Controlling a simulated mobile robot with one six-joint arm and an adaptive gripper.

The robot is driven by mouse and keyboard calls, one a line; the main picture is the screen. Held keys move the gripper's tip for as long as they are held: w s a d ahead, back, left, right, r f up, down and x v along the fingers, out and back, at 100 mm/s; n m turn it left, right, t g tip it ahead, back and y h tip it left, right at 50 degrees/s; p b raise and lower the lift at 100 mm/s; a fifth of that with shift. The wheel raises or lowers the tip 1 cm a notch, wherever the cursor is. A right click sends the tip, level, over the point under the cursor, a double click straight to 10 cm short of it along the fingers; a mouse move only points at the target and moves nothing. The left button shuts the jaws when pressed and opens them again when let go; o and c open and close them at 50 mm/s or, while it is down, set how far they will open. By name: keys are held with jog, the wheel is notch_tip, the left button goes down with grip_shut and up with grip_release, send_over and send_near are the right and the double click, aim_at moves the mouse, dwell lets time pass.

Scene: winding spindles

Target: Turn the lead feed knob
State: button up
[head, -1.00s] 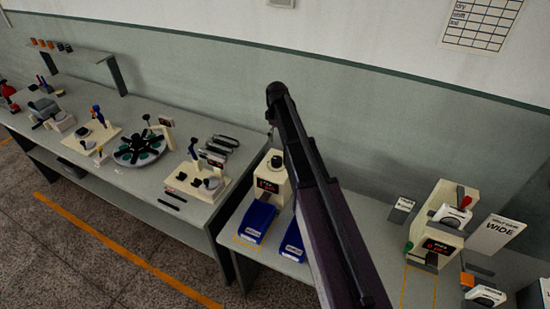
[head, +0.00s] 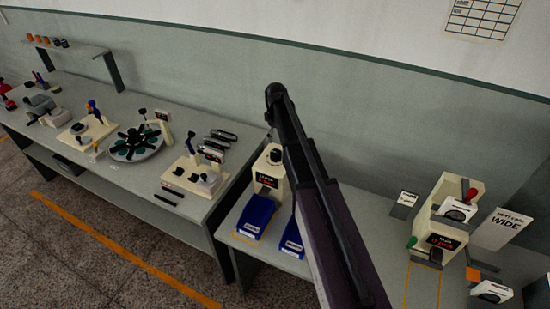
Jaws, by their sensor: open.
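No knob in view can be read as the lead feed knob; the labels are too small. A cream machine (head: 447,222) on the right bench has a red-topped lever (head: 470,195), a white dial (head: 457,210), a small green knob (head: 412,242) and a red-lit display (head: 441,241). Another cream machine (head: 269,172) stands left of my arm, with a dark knob (head: 275,156) on top and a red-lit display. My dark arm rises across the middle of the head view and covers part of the bench. My gripper cannot be made out.
Two blue bins (head: 256,213) (head: 291,239) sit before the left cream machine. A sign reading WIDE (head: 503,229) stands at the right, above a white dial unit (head: 491,291). The left bench (head: 120,180) carries several devices and a round turntable (head: 136,145). Bare bench lies right of my arm.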

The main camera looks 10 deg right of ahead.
aim_at(276, 152)
jog(key=shift+f+b, duration=4.5)
jog(key=shift+f, duration=0.35)
jog(key=shift+c, duration=0.2)
jog(key=c, duration=1.1)
